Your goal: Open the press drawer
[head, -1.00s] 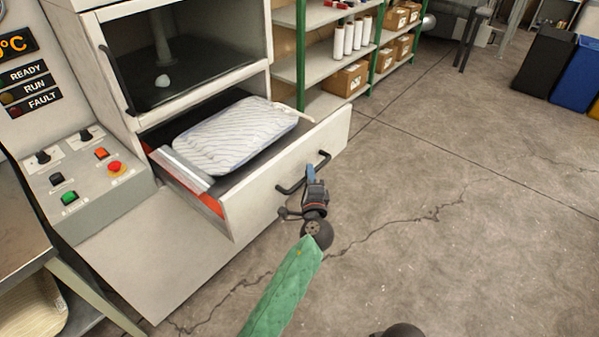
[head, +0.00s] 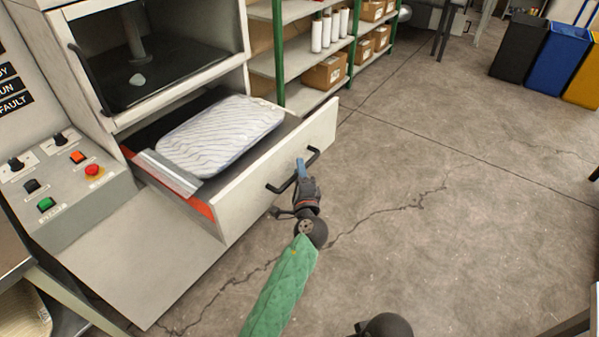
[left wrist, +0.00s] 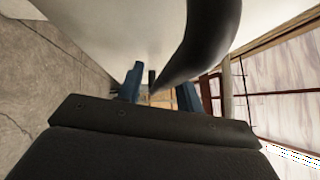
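The press drawer (head: 265,180) is pulled out from under the press chamber, its pale front panel facing right. Its dark bar handle (head: 274,187) sits on that panel. My left gripper (head: 302,172) is at the handle, its blue fingers on either side of the bar. In the left wrist view the dark handle (left wrist: 207,40) curves down from the upper right to between the fingers, set a small gap apart; the exact contact is partly hidden. A white, ribbed pillow-like pad (head: 220,133) lies in the drawer. My right gripper is out of view.
The control panel (head: 60,185) stands left of the drawer. Green-posted shelves (head: 290,66) with boxes and white rolls stand behind it. The bins (head: 556,60) are at the far right. The concrete floor right of the drawer is clear.

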